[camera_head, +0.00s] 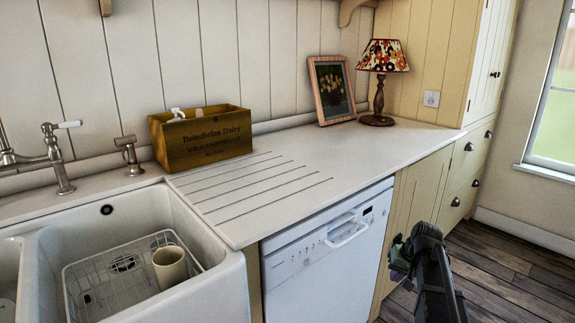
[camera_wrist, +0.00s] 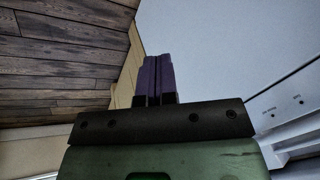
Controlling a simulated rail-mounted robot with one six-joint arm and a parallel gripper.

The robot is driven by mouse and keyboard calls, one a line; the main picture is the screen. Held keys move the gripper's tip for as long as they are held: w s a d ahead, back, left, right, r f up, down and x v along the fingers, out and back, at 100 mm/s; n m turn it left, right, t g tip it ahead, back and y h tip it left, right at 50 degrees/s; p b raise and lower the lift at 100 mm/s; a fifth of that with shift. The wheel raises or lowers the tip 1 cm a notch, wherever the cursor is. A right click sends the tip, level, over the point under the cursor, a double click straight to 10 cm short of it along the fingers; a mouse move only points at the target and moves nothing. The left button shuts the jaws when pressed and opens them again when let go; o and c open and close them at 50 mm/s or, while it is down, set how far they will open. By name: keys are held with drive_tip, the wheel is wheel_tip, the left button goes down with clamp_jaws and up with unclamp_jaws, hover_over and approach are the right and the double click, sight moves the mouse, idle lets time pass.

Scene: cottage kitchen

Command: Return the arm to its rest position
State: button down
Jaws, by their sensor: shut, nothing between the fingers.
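My gripper (camera_head: 399,262) is at the lower right of the head view, in front of the counter, beside the dishwasher's right edge. It is below the countertop level. In the wrist view, the two purple fingers of my gripper (camera_wrist: 157,78) are together, with nothing between them. My dark arm reaches down to the bottom edge of the head view.
The white dishwasher (camera_head: 325,265) is close to my gripper and also fills the right of the wrist view (camera_wrist: 240,50). A wooden box (camera_head: 200,140), picture frame (camera_head: 331,90) and lamp (camera_head: 382,65) stand on the counter. A sink (camera_head: 225,285) holds a rack and cup (camera_head: 169,267).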

drive_tip(key=s+a+n+g+h, duration=0.1)
drive_tip(key=s+a, duration=0.6)
drive_tip(key=s, duration=0.4)
drive_tip(key=s+a+n+g+h, duration=0.1)
drive_tip(key=s+a+h, duration=0.1)
drive_tip(key=s+a, duration=0.7)
wheel_tip(320, 180, up, 26)
drive_tip(key=p, duration=2.7)
drive_tip(key=shift+s+a+n, duration=0.15)
drive_tip(key=shift+s+n, duration=0.15)
drive_tip(key=shift+s, duration=0.1)
